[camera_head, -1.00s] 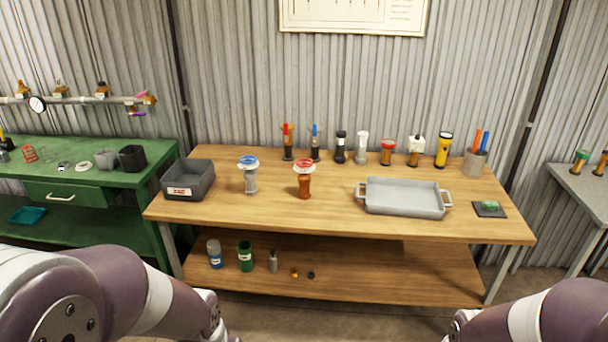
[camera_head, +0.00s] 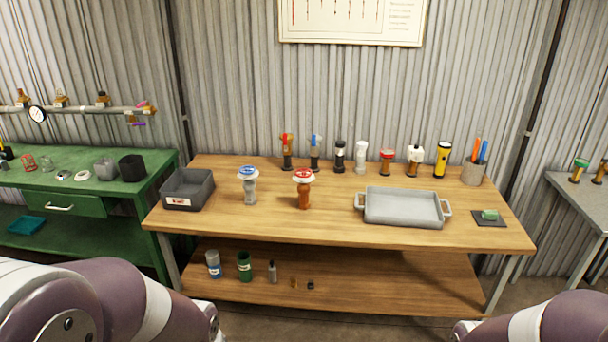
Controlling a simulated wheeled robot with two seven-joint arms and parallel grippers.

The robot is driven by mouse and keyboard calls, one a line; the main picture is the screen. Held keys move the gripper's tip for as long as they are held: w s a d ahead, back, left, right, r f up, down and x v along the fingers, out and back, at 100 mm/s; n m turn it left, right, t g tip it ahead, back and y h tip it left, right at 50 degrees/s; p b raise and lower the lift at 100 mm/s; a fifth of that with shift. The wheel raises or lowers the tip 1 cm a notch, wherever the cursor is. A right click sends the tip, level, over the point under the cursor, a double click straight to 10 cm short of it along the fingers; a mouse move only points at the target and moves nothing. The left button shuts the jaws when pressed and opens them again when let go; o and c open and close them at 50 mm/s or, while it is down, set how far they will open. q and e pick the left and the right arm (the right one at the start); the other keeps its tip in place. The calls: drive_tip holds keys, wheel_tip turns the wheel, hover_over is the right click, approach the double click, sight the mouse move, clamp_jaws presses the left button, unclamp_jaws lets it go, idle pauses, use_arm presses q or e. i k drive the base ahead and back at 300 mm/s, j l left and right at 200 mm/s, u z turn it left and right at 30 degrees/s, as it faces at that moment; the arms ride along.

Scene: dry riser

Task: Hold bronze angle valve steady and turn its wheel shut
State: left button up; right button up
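A bronze angle valve (camera_head: 303,194) stands upright near the front middle of the wooden bench. Its wheel (camera_head: 303,175) on top is red and white. A similar grey valve (camera_head: 249,186) with a blue and white wheel stands to its left. Only the upper links of my two arms show, at the lower left and lower right corners, well in front of the bench. Both grippers are out of the picture. Nothing touches the bronze valve.
A grey tray (camera_head: 403,222) lies right of the valve, and a dark bin (camera_head: 166,205) stands left. Several valves and a yellow flashlight (camera_head: 442,159) line the back. A lower shelf (camera_head: 390,280) holds bottles. The bench front around the bronze valve is clear.

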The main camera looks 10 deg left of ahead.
sight(303, 171)
drive_tip(key=i+j+z, duration=0.25)
drive_tip(key=z, duration=0.2)
drive_tip(key=i+j+z, duration=0.2)
drive_tip(key=j+z, duration=0.25)
drive_tip(key=i+j, duration=0.15)
drive_tip(key=j, duration=0.25)
drive_tip(key=i+j+z, duration=0.1)
drive_tip(key=j, duration=0.3)
drive_tip(key=i+j, duration=0.15)
drive_tip(key=j, duration=0.25)
drive_tip(key=i+j, duration=0.1)
drive_tip(key=j, duration=0.3)
drive_tip(key=i+j+z, duration=0.1)
drive_tip(key=j, duration=0.3)
drive_tip(key=i+j, duration=0.15)
drive_tip(key=j, duration=0.3)
drive_tip(key=i+j+z, duration=0.1)
drive_tip(key=j, duration=0.3)
